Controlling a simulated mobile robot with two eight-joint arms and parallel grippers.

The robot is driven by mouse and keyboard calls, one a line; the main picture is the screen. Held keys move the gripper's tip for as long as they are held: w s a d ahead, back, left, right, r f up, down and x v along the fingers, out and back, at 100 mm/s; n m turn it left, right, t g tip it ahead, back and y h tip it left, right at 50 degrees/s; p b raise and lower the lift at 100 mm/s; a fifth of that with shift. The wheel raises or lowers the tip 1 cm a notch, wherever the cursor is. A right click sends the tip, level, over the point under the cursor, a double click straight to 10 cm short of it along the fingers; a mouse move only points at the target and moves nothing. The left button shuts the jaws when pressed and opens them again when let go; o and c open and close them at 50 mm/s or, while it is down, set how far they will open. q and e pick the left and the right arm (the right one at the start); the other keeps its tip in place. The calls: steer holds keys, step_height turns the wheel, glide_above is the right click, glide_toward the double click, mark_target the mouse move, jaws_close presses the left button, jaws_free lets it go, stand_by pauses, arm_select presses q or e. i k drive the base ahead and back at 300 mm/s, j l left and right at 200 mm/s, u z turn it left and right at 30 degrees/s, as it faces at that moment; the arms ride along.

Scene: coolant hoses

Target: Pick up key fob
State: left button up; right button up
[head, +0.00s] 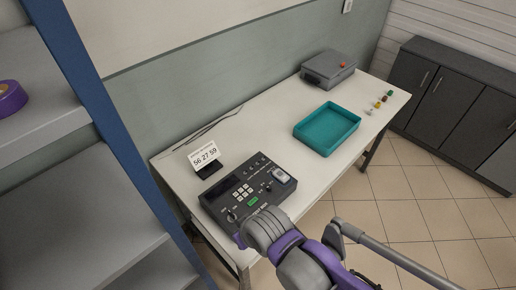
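I cannot make out a key fob for certain. A small grey-white object (284,175) sits at the right end of the black control panel (240,190); it is too small to tell whether it is a fob or a part of the panel. My own arm, grey and purple, reaches in from the bottom right and covers the panel's front edge and the table's front. I see no gripper fingers on it. No arm comes in from the left.
A blue-framed shelf (80,75) stands at left. Mid-table is clear.

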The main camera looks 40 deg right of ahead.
mark_target(285, 178)
steer(key=z, duration=1.65)
steer(key=u, duration=0.3)
